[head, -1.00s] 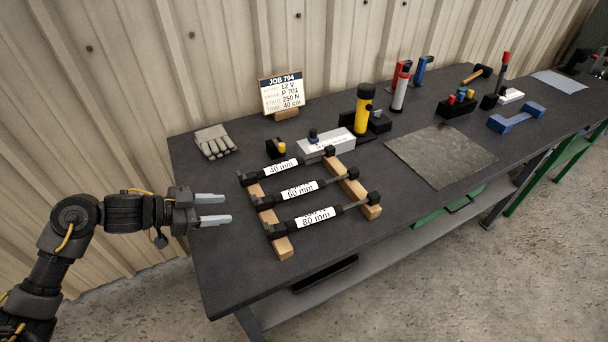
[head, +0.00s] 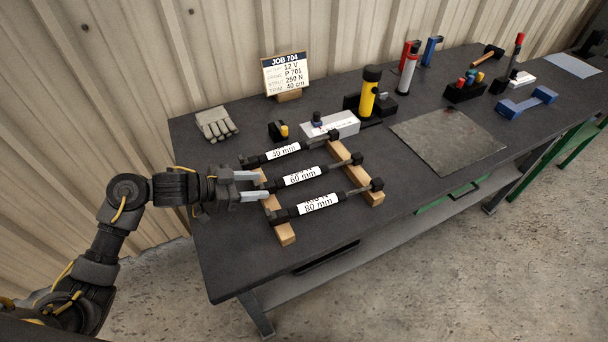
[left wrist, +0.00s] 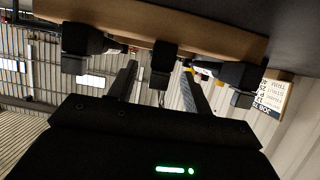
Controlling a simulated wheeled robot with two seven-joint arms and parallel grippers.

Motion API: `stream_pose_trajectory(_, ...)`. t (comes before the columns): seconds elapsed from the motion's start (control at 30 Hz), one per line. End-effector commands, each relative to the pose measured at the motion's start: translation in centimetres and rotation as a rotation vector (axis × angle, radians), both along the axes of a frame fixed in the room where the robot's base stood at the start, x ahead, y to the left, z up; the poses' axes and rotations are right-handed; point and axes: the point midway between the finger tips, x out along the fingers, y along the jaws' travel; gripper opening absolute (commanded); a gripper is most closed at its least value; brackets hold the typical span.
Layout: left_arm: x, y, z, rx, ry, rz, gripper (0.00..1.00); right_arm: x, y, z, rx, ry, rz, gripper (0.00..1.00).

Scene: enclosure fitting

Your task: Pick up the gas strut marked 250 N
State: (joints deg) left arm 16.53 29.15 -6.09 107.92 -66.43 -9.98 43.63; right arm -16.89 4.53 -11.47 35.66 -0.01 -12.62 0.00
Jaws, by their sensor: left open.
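Three black gas struts lie side by side across two wooden rails. Their white labels read 40 mm on the far strut (head: 284,151), 60 mm on the middle strut (head: 302,177) and 80 mm on the near strut (head: 317,204). The force line above each figure is too small to read. My left gripper (head: 262,186) is open at the left end of the middle strut. In the left wrist view, a black strut end (left wrist: 163,64) shows between the spread fingers (left wrist: 160,80), with other strut ends outside them. My right gripper is not in view.
The job card (head: 286,76) reads JOB 704, with 250 N among its lines. A white box (head: 331,127) and a yellow cylinder (head: 369,92) stand behind the struts. Gloves (head: 215,124) lie at the back left. A grey mat (head: 448,140) lies to the right.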

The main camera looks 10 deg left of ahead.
Motion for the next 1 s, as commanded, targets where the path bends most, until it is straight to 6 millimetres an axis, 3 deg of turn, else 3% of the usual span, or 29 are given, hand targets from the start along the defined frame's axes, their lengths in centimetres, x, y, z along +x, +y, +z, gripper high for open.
stream_pose_trajectory(0.3,1.8,-3.4,-1.9,-0.002,0.002,0.001,0.5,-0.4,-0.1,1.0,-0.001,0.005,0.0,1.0)
stream_pose_trajectory(0.6,1.9,-3.6,-2.1,0.0,-0.001,0.0,0.48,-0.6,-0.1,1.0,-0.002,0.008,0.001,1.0)
stream_pose_trajectory(0.9,1.9,-3.6,-2.1,0.001,-0.001,0.001,0.09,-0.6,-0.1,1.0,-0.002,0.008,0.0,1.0)
stream_pose_trajectory(1.0,1.9,-3.6,-2.1,0.001,-0.001,0.001,0.0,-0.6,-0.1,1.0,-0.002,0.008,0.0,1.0)
